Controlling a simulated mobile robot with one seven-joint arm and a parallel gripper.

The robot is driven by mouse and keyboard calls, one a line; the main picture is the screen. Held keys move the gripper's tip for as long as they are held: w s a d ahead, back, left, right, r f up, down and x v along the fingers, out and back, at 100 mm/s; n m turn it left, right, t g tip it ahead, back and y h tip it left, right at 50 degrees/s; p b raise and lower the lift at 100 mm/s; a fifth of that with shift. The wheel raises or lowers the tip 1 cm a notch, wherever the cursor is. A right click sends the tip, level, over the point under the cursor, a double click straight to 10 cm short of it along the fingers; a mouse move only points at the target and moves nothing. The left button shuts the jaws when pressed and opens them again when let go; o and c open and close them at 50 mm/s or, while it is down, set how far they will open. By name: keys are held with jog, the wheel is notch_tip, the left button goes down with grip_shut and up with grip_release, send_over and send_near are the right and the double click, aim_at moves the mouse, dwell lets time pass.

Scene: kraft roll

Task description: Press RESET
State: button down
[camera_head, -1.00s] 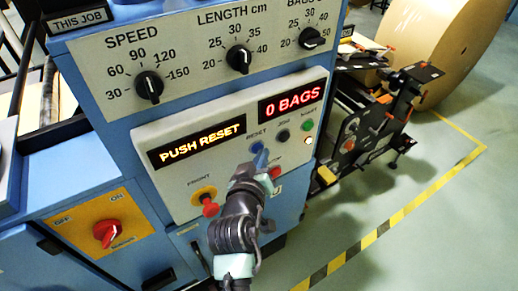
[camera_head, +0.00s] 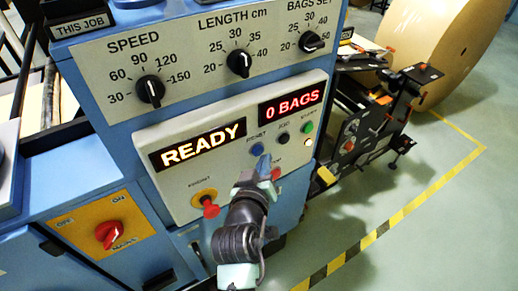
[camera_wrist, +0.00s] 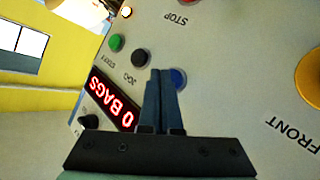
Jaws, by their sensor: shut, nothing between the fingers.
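The blue RESET button (camera_head: 257,149) sits on the pale control panel, left of the dark JOG button (camera_head: 283,138) and a green button (camera_head: 307,127). My gripper (camera_head: 263,162) is shut and empty, its fingertips just below the RESET button in the head view. In the wrist view my gripper (camera_wrist: 162,72) points at the panel, with the blue button (camera_wrist: 178,78) right beside the fingertips and partly hidden by them. I cannot tell whether they touch. The left display (camera_head: 203,146) reads READY. The right display (camera_head: 291,102) reads 0 BAGS.
A red button on a yellow base (camera_head: 206,203) juts out at lower left of the panel. A red stop button (camera_head: 276,173) sits close beside my fingers. Three black dials, including the SPEED dial (camera_head: 150,91), are above. A red switch (camera_head: 109,235) is further left.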

jog(key=s+d+p, duration=0.1)
jog(key=s, duration=0.1)
jog(key=s+d+p, duration=0.1)
jog(key=s+d, duration=0.1)
jog(key=shift+p, duration=0.35)
dwell(0.8)
